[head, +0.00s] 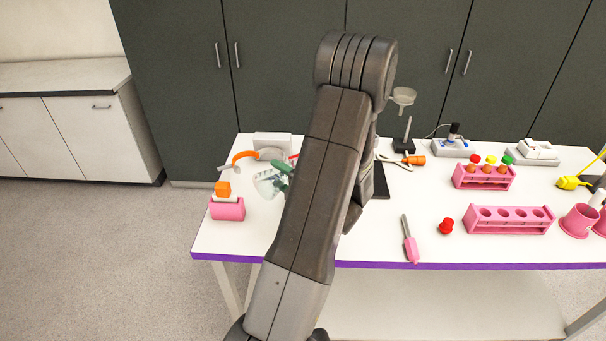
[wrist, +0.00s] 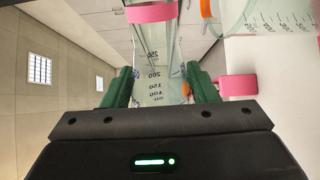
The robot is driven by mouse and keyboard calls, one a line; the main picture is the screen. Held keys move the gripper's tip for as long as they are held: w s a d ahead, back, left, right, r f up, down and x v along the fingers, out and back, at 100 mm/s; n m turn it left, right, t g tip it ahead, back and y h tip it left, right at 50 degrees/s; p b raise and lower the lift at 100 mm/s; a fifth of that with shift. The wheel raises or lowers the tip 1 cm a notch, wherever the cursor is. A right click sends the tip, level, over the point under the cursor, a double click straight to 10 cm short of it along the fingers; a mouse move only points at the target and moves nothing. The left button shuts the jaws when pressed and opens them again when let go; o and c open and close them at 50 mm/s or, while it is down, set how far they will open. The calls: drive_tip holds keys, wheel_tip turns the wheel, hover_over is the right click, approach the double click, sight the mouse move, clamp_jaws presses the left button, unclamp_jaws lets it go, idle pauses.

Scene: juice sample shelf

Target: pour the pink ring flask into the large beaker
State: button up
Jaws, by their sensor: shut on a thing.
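My gripper (wrist: 163,86) is shut on the pink ring flask (wrist: 155,60), whose clear graduated glass stands between the green fingers in the wrist view. The flask's pink ring (wrist: 150,13) shows at the top of that view. A wide clear graduated vessel, apparently the large beaker (wrist: 275,14), is at the upper right, close beside the flask. In the head view my arm hides most of this area. Only a green finger (head: 281,168) and some clear glass (head: 266,184) show left of the arm. I cannot tell whether liquid is flowing.
A pink holder (head: 228,210) with an orange-topped item stands at the table's left front. Pink tube racks (head: 510,228), a red item (head: 446,226) and a pink-handled tool (head: 410,246) lie to the right. A ring stand (head: 405,135) stands behind. The front left-middle tabletop is clear.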

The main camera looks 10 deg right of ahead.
drive_tip(key=shift+f+m, duration=0.1)
drive_tip(key=shift+m, duration=0.3)
idle(1.1)
